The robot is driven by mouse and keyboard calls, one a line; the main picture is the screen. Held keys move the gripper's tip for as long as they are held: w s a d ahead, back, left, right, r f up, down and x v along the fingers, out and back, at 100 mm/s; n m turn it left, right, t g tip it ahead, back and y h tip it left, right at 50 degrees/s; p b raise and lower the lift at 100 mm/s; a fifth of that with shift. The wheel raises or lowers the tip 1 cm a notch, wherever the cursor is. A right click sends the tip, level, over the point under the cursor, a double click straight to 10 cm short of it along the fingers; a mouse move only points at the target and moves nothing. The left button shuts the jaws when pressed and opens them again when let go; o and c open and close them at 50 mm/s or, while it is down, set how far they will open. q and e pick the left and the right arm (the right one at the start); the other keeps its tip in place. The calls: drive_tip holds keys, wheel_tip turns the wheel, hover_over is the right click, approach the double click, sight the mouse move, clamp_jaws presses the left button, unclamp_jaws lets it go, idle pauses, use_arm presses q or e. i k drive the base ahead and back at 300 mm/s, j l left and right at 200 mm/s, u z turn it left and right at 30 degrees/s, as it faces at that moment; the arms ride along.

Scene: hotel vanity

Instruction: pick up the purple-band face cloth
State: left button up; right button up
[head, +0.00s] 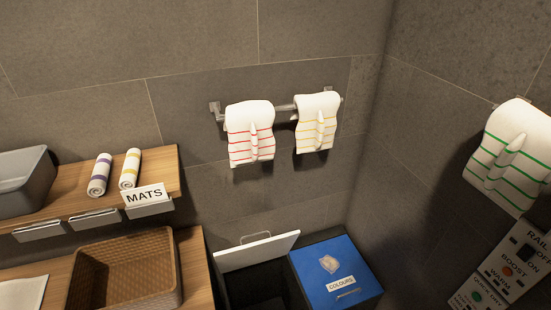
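The purple-band face cloth (99,175) is a rolled white cloth with purple bands. It lies on the upper wooden shelf at the left of the head view, between a grey bin and another rolled white cloth with yellow bands (130,168). The two rolls lie side by side with a small gap. Neither of my grippers shows in the head view.
A grey bin (24,180) stands left of the rolls. A "MATS" sign (144,195) is at the shelf's front edge. Below are a brown woven basket (125,268) and a blue-lidded "COLOURS" box (335,270). Striped towels (250,132) hang on a wall rail.

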sight(98, 185)
drive_tip(key=i+j+u, duration=0.15)
drive_tip(key=i+j, duration=0.2)
drive_tip(key=i, duration=0.15)
drive_tip(key=i+j+u, duration=0.1)
drive_tip(key=i+j, duration=0.25)
drive_tip(key=i, duration=0.15)
